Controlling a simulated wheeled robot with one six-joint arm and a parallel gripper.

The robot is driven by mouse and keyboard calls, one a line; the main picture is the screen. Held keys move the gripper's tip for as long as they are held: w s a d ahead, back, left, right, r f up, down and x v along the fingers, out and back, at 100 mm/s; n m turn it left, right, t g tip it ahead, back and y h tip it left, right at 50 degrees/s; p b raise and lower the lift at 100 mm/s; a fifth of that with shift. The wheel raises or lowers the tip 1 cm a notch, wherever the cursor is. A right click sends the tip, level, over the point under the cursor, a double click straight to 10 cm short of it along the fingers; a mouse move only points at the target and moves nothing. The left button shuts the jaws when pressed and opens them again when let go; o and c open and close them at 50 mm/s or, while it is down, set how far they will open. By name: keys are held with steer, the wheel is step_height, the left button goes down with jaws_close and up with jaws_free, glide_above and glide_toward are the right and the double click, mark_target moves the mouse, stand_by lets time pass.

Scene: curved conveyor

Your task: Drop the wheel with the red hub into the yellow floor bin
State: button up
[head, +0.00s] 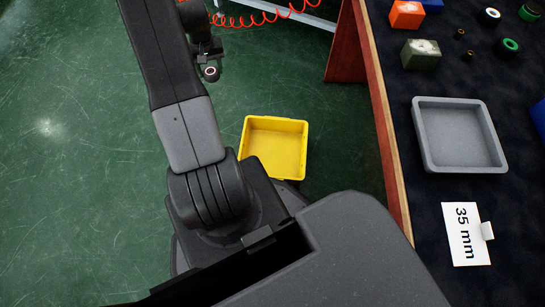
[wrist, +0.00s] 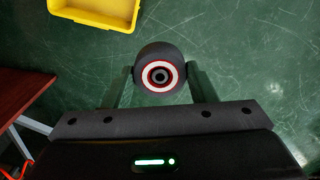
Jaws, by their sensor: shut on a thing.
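The wheel (wrist: 160,55) is black with a white ring and a red hub around a dark centre. My gripper (wrist: 160,78) is shut on it, one finger on each side. In the head view the wheel (head: 211,73) hangs at the end of my gripper (head: 209,65), small and above the green floor. The yellow floor bin (head: 275,121) stands on the floor, lower and to the right of the wheel in the head view, and looks empty. In the wrist view the bin (wrist: 98,20) is at the top left, apart from the wheel.
A dark conveyor with a wooden side (head: 385,130) runs along the right. It carries a grey tray (head: 432,145), a "35 mm" card (head: 466,235), an orange block (head: 407,14), a green block (head: 421,54) and other wheels. Green floor is free on the left.

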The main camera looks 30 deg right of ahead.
steer(key=s+d+f+m+b, duration=0.1)
steer(key=s+d+f+b, duration=0.2)
steer(key=f, duration=0.9)
steer(key=s+d+f+m+b, duration=0.2)
steer(key=s+d+f+b, duration=0.1)
steer(key=s+d+f, duration=0.5)
steer(key=s+d+f+m+b, duration=0.1)
steer(key=s+d+f+b, duration=0.2)
steer(key=f, duration=1.2)
steer(key=s+d, duration=0.2)
steer(key=s, duration=0.2)
steer(key=shift+s+d+f+m+b, duration=0.15)
steer(key=shift+s+f+m+b, duration=0.15)
steer(key=shift+f+b, duration=0.1)
steer(key=o, duration=1.1)
step_height(320, 180, up, 14)
steer(key=p, duration=0.4)
